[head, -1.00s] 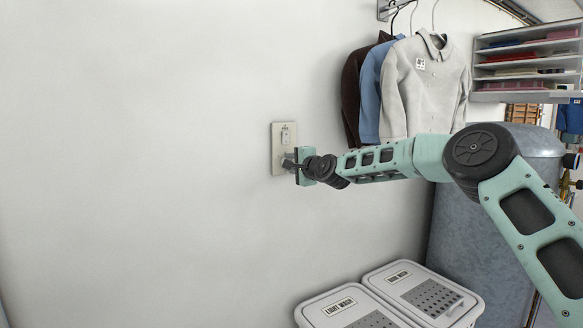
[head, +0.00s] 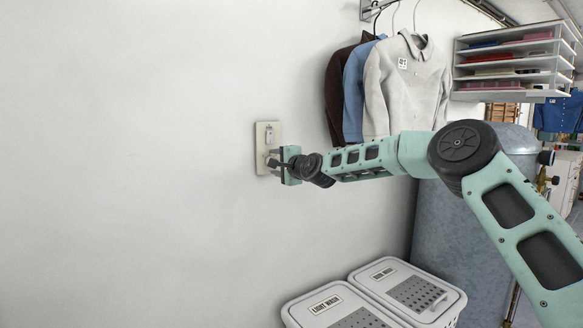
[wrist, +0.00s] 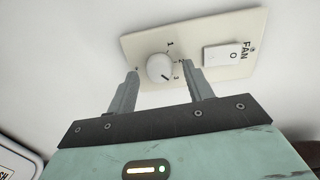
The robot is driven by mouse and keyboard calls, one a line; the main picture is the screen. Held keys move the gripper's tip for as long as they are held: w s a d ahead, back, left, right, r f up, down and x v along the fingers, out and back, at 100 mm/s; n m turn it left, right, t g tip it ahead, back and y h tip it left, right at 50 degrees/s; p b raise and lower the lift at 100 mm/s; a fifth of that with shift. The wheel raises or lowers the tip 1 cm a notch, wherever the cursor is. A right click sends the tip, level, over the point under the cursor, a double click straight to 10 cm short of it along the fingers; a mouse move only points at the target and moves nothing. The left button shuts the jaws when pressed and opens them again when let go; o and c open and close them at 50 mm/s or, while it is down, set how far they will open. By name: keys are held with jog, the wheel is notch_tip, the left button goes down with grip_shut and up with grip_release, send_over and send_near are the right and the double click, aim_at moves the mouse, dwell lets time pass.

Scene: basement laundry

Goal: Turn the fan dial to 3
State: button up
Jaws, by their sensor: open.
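A cream wall plate (head: 266,132) labelled FAN carries a switch and a round white dial. The dial (wrist: 160,68) shows in the wrist view with the numbers 1, 2 and 3 around its top and right side. A dark mark on the dial sits at its lower right, on the side of the 3. My gripper (wrist: 161,72) is open at the plate, with one finger left of the dial and one right of it. A gap shows between each finger and the dial. In the head view my gripper (head: 274,160) hides the plate's lower part.
A rocker switch (wrist: 222,54) sits right of the dial, close to the right finger. Shirts (head: 405,85) hang to the right of the plate. Lidded white hampers (head: 330,305) stand below and a grey tank (head: 440,225) stands behind my arm. The wall to the left is bare.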

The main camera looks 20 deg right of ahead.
jog(key=f+b+v, duration=0.1)
jog(key=b+v, duration=0.2)
jog(key=v, duration=1.4)
jog(key=shift+r, duration=0.45)
jog(key=s+a+f+n+g+p, duration=0.2)
jog(key=s+a+f+n+g, duration=0.35)
jog(key=s+a, duration=0.4)
jog(key=s+a+f+n+g+p, duration=0.1)
jog(key=s+a+f+n+g, duration=0.3)
jog(key=s+a+f+n, duration=0.45)
jog(key=s+d+n+g+h+p, duration=0.1)
jog(key=s+d+n+g+h, duration=0.1)
jog(key=s, duration=1.3)
jog(key=s+d+n+g+h+p, duration=0.2)
jog(key=s+d+n+g+h, duration=0.1)
jog(key=s, duration=1.2)
jog(key=d+n+g, duration=0.1)
jog(key=n+g, duration=0.1)
jog(key=shift+s+f+n, duration=0.25)
jog(key=shift+f+n, duration=0.15)
